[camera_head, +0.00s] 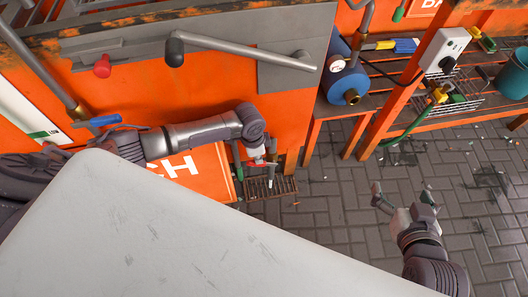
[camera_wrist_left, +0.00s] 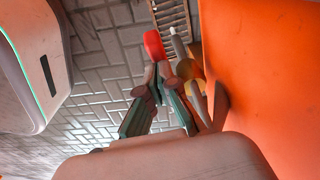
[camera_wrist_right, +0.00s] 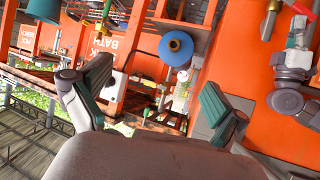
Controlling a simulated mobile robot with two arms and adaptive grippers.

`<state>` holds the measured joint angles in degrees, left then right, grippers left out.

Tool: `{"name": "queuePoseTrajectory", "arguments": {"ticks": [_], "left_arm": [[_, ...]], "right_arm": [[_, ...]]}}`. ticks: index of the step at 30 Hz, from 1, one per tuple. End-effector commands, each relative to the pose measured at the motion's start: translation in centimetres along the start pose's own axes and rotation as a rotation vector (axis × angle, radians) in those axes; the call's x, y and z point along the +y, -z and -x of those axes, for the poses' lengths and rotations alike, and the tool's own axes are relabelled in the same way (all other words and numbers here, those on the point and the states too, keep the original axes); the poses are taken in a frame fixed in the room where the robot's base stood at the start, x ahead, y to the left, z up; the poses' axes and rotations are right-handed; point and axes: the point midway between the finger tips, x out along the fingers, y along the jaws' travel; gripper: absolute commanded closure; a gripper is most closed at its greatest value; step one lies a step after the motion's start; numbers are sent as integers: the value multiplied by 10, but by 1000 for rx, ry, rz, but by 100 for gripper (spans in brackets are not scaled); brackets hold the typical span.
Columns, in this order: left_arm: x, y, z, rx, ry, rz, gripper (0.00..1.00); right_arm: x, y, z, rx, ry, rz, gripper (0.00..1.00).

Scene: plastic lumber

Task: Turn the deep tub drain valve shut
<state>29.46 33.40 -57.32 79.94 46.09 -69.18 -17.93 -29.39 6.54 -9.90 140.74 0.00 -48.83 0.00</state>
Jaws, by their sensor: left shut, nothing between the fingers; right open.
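The drain valve sits low on the orange tub's front, above a floor grate. Its red handle (camera_head: 259,161) and pale spout (camera_head: 271,171) show small in the head view. In the left wrist view the red handle (camera_wrist_left: 154,45) stands just beyond the fingertips, with a yellow brass body (camera_wrist_left: 188,70) to its right. My left gripper (camera_head: 256,153) is shut and empty, close beside the valve; I cannot tell whether it touches the handle. The red handle (camera_wrist_right: 301,28) also shows in the right wrist view. My right gripper (camera_head: 402,190) is open and empty, above the paving.
The orange tub wall (camera_head: 215,85) carries a grey lever bar (camera_head: 235,47) and a red knob (camera_head: 102,67). A grate (camera_head: 270,188) lies below. A blue pump (camera_head: 345,85) and a teal bucket (camera_head: 514,75) stand on the rack at right.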

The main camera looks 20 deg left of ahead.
Motion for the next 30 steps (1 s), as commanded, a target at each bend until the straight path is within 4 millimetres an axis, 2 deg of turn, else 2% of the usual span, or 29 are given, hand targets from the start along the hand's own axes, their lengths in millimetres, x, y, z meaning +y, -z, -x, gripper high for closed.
{"name": "queuePoseTrajectory", "arguments": {"ticks": [4,17,23,30], "left_arm": [[0,-2,-1,-3,0,0,100],[0,-2,0,-3,0,0,100],[1,-2,8,-3,0,0,100],[2,-2,18,-3,0,1,100]], "right_arm": [[1,-7,2,-40,-3,0,2],[2,-11,3,-61,-4,0,2],[6,-37,14,-218,-13,-2,2],[12,-86,46,-507,-29,-9,2]]}}
